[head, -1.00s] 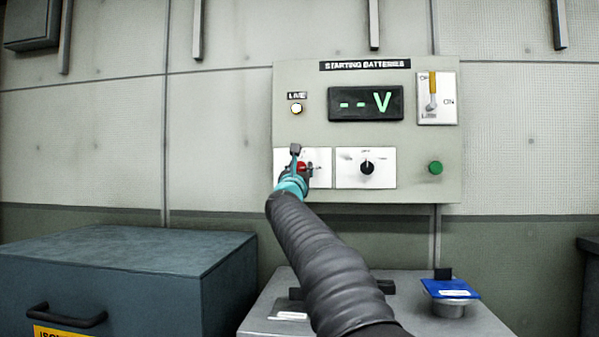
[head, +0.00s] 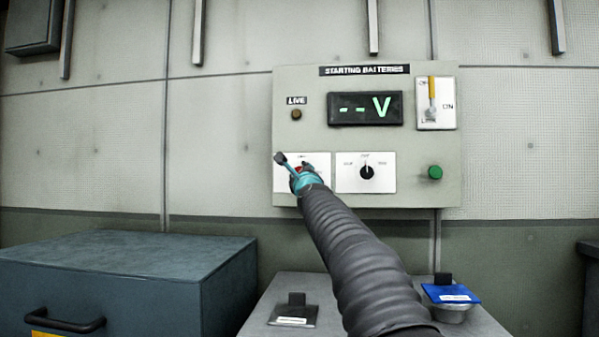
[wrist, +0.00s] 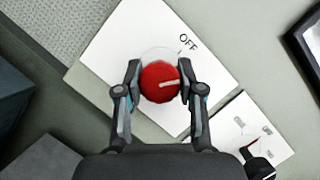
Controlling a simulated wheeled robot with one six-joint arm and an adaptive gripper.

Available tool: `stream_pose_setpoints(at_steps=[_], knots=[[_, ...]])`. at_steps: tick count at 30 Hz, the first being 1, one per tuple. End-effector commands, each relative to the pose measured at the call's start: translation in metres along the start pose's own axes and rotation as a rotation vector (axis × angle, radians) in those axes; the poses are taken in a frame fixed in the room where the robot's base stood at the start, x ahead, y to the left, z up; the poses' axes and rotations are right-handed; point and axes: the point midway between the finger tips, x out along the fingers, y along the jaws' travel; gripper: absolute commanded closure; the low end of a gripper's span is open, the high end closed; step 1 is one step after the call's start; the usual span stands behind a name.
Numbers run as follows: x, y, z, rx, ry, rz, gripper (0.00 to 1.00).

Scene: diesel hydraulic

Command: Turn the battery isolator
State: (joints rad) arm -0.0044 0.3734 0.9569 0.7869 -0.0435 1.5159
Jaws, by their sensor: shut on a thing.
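The battery isolator is a round red knob (wrist: 158,82) with a pale pointer line, on a white plate (wrist: 112,62) marked OFF. In the wrist view its pointer line lies roughly level in the picture, toward the right finger. My gripper (wrist: 160,85) is shut on the knob, one finger on each side. In the head view my gripper (head: 299,171) is at the lower left of the STARTING BATTERIES panel (head: 230,140) and hides most of the knob. The lamp under LIVE (head: 296,114) is dark. The display (head: 365,107) reads "--V".
Right of the isolator is a black selector knob (head: 367,172) on its own white plate. A green button (head: 435,172) and a yellow-handled switch (head: 432,92) are further right. A blue-grey box (head: 130,275) stands at lower left, and a grey case with a blue-topped part (head: 450,293) below.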

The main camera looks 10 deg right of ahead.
Motion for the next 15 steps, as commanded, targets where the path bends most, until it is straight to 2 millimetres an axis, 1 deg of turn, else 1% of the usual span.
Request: stream_pose_setpoints(at_steps=[15], knots=[[0.0002,-0.0019,0.0023,-0.154,-0.002,0.063,0.97]])
